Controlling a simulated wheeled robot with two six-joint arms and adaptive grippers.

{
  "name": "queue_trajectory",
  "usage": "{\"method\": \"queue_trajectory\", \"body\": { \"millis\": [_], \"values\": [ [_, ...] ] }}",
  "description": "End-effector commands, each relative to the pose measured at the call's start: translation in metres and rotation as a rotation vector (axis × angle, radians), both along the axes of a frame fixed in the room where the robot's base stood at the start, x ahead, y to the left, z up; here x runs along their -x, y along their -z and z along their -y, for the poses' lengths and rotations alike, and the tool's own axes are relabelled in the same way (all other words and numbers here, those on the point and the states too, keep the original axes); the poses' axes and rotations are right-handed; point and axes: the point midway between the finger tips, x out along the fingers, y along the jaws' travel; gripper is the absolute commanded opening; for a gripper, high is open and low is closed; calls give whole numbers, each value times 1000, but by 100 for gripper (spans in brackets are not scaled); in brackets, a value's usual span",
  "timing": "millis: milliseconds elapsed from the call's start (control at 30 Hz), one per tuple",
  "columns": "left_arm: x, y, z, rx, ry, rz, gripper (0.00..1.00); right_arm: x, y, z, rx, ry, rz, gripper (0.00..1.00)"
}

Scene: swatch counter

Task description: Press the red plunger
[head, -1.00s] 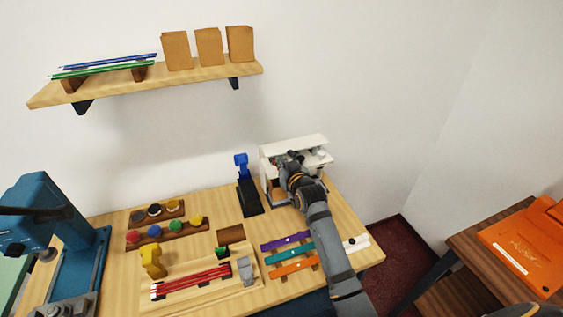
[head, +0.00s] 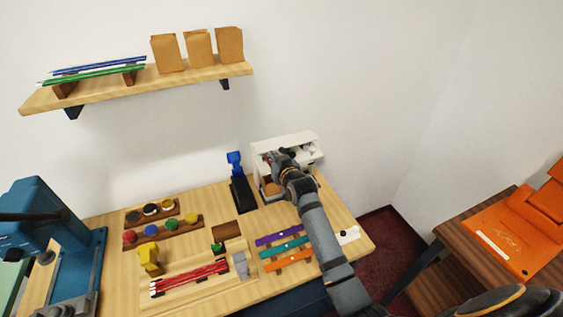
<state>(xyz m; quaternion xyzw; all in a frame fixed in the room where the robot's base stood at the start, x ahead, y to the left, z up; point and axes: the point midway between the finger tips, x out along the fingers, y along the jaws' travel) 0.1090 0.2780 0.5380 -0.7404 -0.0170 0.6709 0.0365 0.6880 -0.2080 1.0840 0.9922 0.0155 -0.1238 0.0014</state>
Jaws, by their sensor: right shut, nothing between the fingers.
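The white box-shaped unit (head: 292,139) stands at the back of the wooden counter. Small coloured parts show inside its open front, but they are too small and too covered to tell a red plunger among them. A round red knob (head: 129,237) sits at the left end of a brown block with blue, green and yellow ones. My right gripper (head: 277,157) is shut and empty at the front of the white unit. It hides part of the unit, and contact cannot be told. My left gripper is not in view.
A blue-topped black stand (head: 239,185) is left of the white unit. Purple, teal and orange strips (head: 284,247) lie beside my right forearm. A teal press (head: 45,225) stands at the far left. A wall shelf (head: 190,82) hangs above.

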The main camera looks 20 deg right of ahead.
Motion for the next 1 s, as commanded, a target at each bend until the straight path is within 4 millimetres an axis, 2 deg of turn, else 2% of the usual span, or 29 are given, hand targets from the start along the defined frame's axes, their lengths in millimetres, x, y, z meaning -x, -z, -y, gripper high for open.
{"method": "queue_trajectory", "body": {
  "millis": [33, 200, 400, 600, 1000],
  "values": [
    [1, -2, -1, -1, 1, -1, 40, 8, -6, 1, 0, 0, 0, 0],
    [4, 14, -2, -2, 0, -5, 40, 50, -13, 2, 1, 0, 3, 0],
    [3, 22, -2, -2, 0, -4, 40, 83, -23, 3, 2, 0, 4, 0],
    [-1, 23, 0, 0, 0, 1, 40, 96, -29, 3, 1, 0, 3, 0],
    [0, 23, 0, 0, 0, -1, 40, 96, -29, 3, 1, 0, 3, 0]
  ]
}}
